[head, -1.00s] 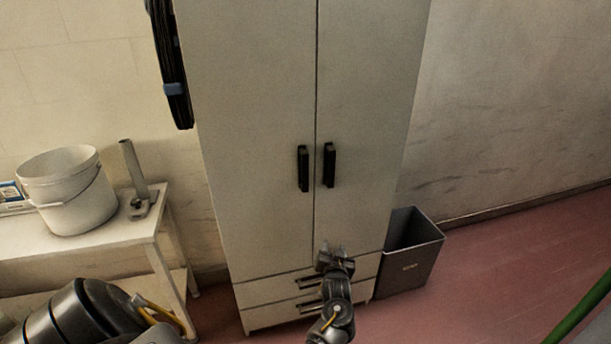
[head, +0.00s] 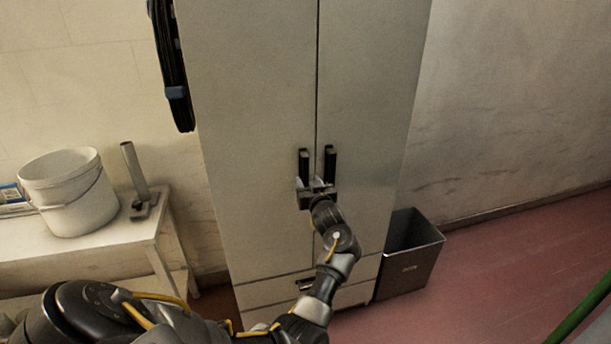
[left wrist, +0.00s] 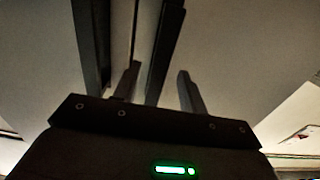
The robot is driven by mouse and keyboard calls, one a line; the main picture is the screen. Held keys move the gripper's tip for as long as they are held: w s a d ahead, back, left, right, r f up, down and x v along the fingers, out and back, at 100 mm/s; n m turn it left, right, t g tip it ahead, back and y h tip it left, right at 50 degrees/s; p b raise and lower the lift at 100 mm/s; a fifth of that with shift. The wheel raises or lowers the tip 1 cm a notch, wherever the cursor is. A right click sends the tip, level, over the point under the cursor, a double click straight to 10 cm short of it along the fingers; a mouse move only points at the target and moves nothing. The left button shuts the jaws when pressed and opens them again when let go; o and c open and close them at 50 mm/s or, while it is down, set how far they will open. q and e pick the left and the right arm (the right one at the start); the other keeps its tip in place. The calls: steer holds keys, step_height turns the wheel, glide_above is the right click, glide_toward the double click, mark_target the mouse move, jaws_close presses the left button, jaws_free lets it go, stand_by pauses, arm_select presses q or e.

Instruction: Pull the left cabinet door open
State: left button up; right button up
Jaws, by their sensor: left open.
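The tall pale cabinet has a left door (head: 255,110) and a right door (head: 365,100), both closed, with a narrow seam between them. A black upright left handle (head: 304,162) and right handle (head: 329,160) flank the seam. My left gripper (head: 316,185) is open at the lower ends of the handles and partly covers them. In the left wrist view the open fingers (left wrist: 158,88) straddle one dark handle (left wrist: 165,50); the other handle (left wrist: 90,45) is outside them, to the left. I cannot tell whether the fingers touch it. My right gripper is not in view.
Drawers (head: 265,292) lie below the doors, partly behind my left arm. A grey bin (head: 413,262) stands right of the cabinet. A white table (head: 110,245) with a bucket (head: 70,195) stands at the left. A dark coiled object (head: 172,70) hangs on the cabinet's left side.

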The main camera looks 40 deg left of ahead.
mark_target(306, 177)
arm_select(q)
steer(key=shift+x, duration=1.85)
jaws_close()
